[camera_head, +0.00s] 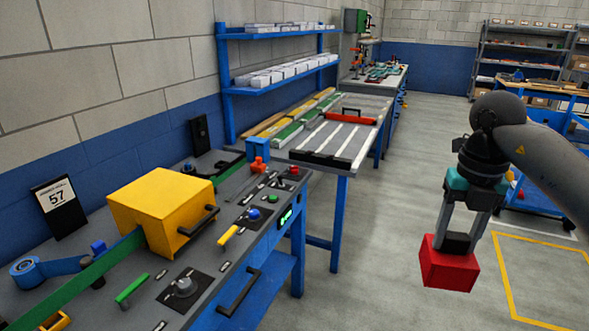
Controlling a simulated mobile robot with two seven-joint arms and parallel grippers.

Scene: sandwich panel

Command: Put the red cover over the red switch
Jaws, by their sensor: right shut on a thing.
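My right gripper (456,241) is shut on the red cover (449,268), a box-shaped red piece. It holds the cover in the air over the floor, to the right of the workbench and apart from it. A red switch (294,171) sits on a dark plate near the far right corner of the bench panel (205,258). It looks small and uncovered. The inside of the cover is hidden from this view. My left gripper is not in view.
On the panel are a yellow box (150,207) with a black handle, a yellow lever (229,235), a blue button (254,213) and a grey knob (184,286). A second table (338,150) stands behind. The floor (375,260) between bench and cover is clear.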

